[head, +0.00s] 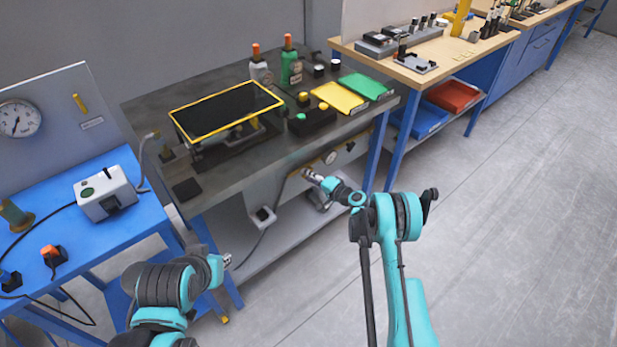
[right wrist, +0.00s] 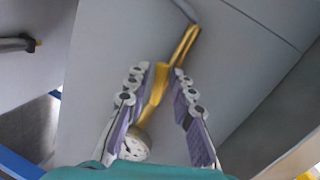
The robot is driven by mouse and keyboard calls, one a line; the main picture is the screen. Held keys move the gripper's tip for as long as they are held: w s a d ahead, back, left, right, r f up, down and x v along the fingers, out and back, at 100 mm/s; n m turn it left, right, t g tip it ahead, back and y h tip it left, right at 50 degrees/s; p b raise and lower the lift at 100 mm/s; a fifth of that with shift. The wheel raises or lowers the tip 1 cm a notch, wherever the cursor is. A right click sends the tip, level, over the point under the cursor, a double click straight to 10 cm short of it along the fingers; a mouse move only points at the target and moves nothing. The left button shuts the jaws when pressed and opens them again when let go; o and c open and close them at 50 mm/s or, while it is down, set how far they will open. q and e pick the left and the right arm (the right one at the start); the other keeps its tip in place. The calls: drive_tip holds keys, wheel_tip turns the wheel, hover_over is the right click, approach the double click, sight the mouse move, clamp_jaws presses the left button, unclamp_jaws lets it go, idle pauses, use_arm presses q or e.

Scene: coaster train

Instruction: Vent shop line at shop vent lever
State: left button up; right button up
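A yellow lever (right wrist: 158,88) is on a grey panel in the right wrist view, and a round white gauge (right wrist: 135,146) is close to its lower end. My right gripper (right wrist: 166,72) is open, its two padded fingers apart on either side of the lever. I see no finger closed on it. In the head view my right gripper (head: 312,175) is at the front panel under the grey bench, where its fingers partly hide the lever. My left gripper (head: 226,261) hangs low at the blue table's right side, empty. Its fingers are too small to judge.
The grey bench (head: 222,178) carries a yellow-framed screen (head: 228,110), bottles and trays. A blue table (head: 110,225) with a white box (head: 105,193) and cables stands left. A lower shelf (head: 285,235) lies under the bench. Floor (head: 500,220) at right is clear.

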clamp_jaws()
drive_tip(key=shift+w+d+f+n+t+h, duration=0.3)
drive_tip(key=shift+f+n+t+h, duration=0.2)
drive_tip(key=shift+n, duration=1.5)
drive_tip(key=shift+w+d+f+n+t+h, duration=0.2)
drive_tip(key=shift+d+f+n+t+h, duration=0.3)
drive_tip(key=shift+n, duration=1.5)
drive_tip(key=shift+w+d+f+n+t+h, duration=0.3)
drive_tip(key=shift+n+t+h, duration=0.3)
drive_tip(key=shift+n, duration=1.4)
